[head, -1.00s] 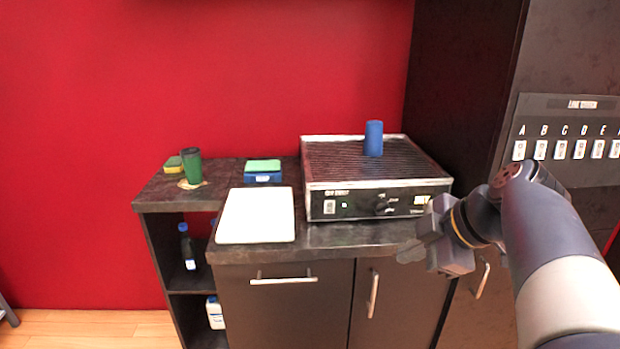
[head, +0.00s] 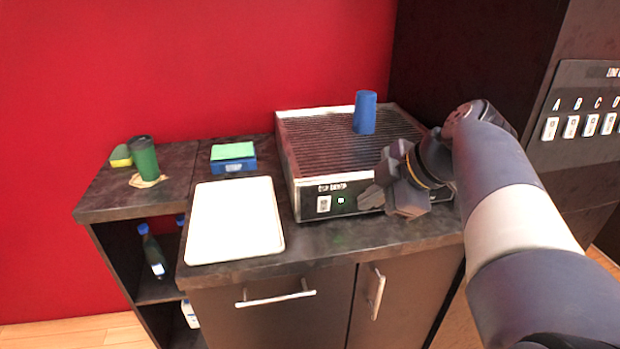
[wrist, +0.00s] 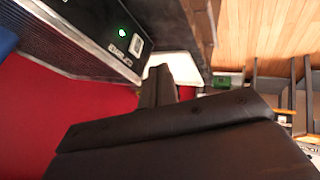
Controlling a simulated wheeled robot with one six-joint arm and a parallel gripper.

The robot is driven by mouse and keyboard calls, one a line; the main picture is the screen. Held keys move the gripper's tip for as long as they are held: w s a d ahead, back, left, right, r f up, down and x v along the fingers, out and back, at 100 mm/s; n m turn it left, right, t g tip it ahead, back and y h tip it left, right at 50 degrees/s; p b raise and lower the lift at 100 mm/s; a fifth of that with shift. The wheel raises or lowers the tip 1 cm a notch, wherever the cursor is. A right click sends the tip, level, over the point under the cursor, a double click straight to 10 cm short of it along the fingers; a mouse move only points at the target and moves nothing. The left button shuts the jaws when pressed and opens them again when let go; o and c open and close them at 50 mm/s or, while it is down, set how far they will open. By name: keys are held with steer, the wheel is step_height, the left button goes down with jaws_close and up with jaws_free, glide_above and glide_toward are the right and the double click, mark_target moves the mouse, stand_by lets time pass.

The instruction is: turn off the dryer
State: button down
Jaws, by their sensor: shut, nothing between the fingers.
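The dryer (head: 310,150) is a box with a ribbed top on the dark counter. Its front panel carries a white switch (head: 323,204) at the left and a lit green light (head: 341,200) beside it. In the wrist view the switch (wrist: 136,45) and the green light (wrist: 122,32) show at the upper left. My gripper (head: 366,200) is shut and empty, in front of the panel to the right of the green light. It hides the right part of the panel; I cannot tell whether it touches. In the wrist view dark fingers (wrist: 160,98) fill the lower middle.
A blue cup (head: 365,112) stands on the dryer. A white tray (head: 235,222), a blue box with a green top (head: 233,158), a green cup (head: 145,158) and a sponge (head: 121,155) are to the left. A switch panel (head: 590,115) is at the right.

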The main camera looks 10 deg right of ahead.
mark_target(320, 205)
steer(key=x, duration=1)
steer(key=shift+w+a+f, duration=0.15)
steer(key=shift+w+r, duration=0.2)
steer(key=shift+w, duration=0.35)
steer(key=shift+w+r, duration=0.2)
steer(key=shift+w, duration=0.4)
steer(key=shift+w+r+p, duration=0.1)
steer(key=shift+w+p, duration=0.3)
steer(key=shift+w, duration=0.35)
steer(key=shift+r, duration=0.1)
steer(key=shift+w+r+g+p, duration=0.35)
steer(key=shift+w+g+p, duration=0.1)
steer(key=shift+p, duration=0.7)
steer(key=shift+f+b, duration=0.35)
steer(key=shift+r, duration=0.15)
